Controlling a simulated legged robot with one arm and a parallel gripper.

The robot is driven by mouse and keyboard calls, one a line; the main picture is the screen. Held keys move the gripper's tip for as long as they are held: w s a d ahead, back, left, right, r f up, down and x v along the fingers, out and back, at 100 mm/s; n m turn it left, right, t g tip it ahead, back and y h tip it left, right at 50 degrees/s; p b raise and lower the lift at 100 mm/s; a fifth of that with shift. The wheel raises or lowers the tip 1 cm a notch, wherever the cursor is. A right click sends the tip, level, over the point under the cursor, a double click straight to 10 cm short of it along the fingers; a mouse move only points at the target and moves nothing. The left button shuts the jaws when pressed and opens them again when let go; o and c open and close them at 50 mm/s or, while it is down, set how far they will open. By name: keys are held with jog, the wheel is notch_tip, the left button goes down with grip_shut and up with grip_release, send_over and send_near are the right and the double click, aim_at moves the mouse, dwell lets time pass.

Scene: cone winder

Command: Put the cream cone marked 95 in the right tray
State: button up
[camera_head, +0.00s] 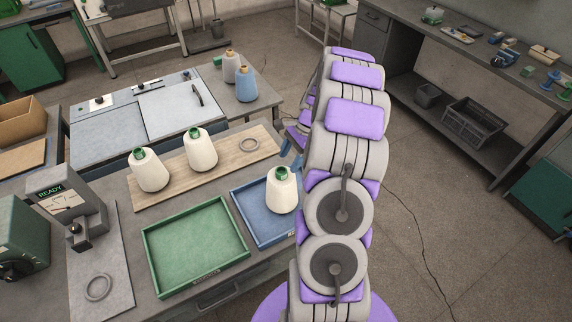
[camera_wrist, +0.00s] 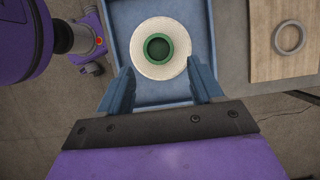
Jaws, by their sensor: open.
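A cream cone (camera_head: 281,195) with a green top stands upright in the blue tray (camera_head: 246,215), the right one of two trays. In the wrist view the same cone (camera_wrist: 145,62) is seen from above, inside the blue tray (camera_wrist: 120,14). My gripper (camera_wrist: 162,84) is open, its blue fingers at the near left and near right of the cone; I cannot tell whether they touch it. My arm hides part of the blue tray in the head view. Two more cream cones, a left one (camera_head: 150,172) and a right one (camera_head: 200,150), stand on the wooden board. No number is readable.
The green tray (camera_head: 155,262) on the left is empty. The wooden board (camera_head: 178,188) also bears a grey ring (camera_head: 249,144). A grey cone (camera_head: 231,68) and a blue cone (camera_head: 246,86) stand behind. A READY gauge (camera_head: 62,200) stands at the left.

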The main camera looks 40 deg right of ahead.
jog(key=w+v, duration=0.1)
jog(key=v, duration=0.5)
jog(key=s+a+r+n+g, duration=0.1)
jog(key=s+a+r+n, duration=0.2)
jog(key=a, duration=0.4)
jog(key=s+a+r+n+h, duration=0.1)
jog(key=a+r+n, duration=0.2)
jog(key=a+r, duration=0.35)
jog(key=s+a+r+n+g, duration=0.15)
jog(key=a+n, duration=0.25)
jog(key=a, duration=0.5)
jog(key=s+a+n+h, duration=0.1)
jog(key=s+a+n, duration=0.4)
jog(key=s, duration=0.5)
jog(key=s+a+n+h, duration=0.2)
jog(key=s+a+n, duration=0.3)
jog(key=s, duration=0.6)
jog(key=shift+a+r+n+h+p, duration=0.3)
jog(key=shift+a+r+n+p, duration=0.15)
jog(key=shift+a, duration=0.2)
jog(key=shift+s+d+g, duration=0.1)
jog(key=shift+g, duration=0.15)
notch_tip(320, 180, down, 4)
jog(key=b, duration=0.3)
jog(key=shift+r+b, duration=0.15)
jog(key=shift+b, duration=0.15)
